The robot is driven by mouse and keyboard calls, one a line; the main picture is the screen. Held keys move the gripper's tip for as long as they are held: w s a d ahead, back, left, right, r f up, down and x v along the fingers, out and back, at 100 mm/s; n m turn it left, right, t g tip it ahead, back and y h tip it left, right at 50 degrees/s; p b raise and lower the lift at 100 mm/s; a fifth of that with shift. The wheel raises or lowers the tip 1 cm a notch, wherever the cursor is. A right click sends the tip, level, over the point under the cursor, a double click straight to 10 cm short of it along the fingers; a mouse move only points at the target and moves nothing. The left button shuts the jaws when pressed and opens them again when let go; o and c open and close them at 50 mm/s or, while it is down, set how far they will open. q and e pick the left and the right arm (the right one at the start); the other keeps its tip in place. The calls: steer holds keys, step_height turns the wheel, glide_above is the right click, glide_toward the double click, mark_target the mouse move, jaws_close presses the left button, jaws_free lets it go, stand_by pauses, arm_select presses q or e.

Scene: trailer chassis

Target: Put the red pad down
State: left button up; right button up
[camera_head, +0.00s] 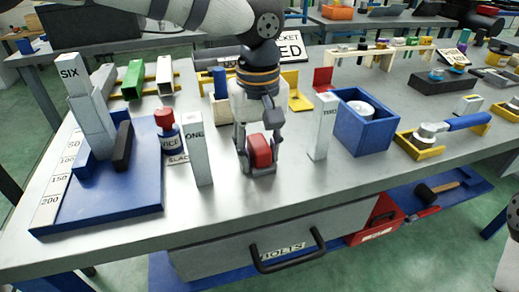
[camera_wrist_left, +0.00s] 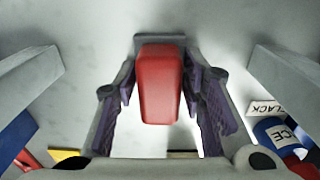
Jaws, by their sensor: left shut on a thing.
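The red pad (camera_head: 260,151) is between the fingers of my left gripper (camera_head: 259,158), low over the front middle of the grey workbench (camera_head: 225,225). In the left wrist view the red pad (camera_wrist_left: 160,85) is an upright-looking red block between the purple-lined fingers of my left gripper (camera_wrist_left: 162,100), which is shut on it. I cannot tell whether the pad touches the bench. My right gripper is not in view.
A grey post marked ONE (camera_head: 199,155) stands left of the gripper and another grey post (camera_head: 323,127) stands right. A blue box (camera_head: 365,135) is beyond it. A blue base (camera_head: 105,205) with a scale is far left. Bench is bare in front.

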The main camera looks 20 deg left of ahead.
mark_target(258, 144)
arm_select(q)
steer(key=o, duration=1.2)
steer(key=shift+f, duration=0.1)
step_height(258, 144, up, 12)
steer(key=shift+s+r, duration=0.2)
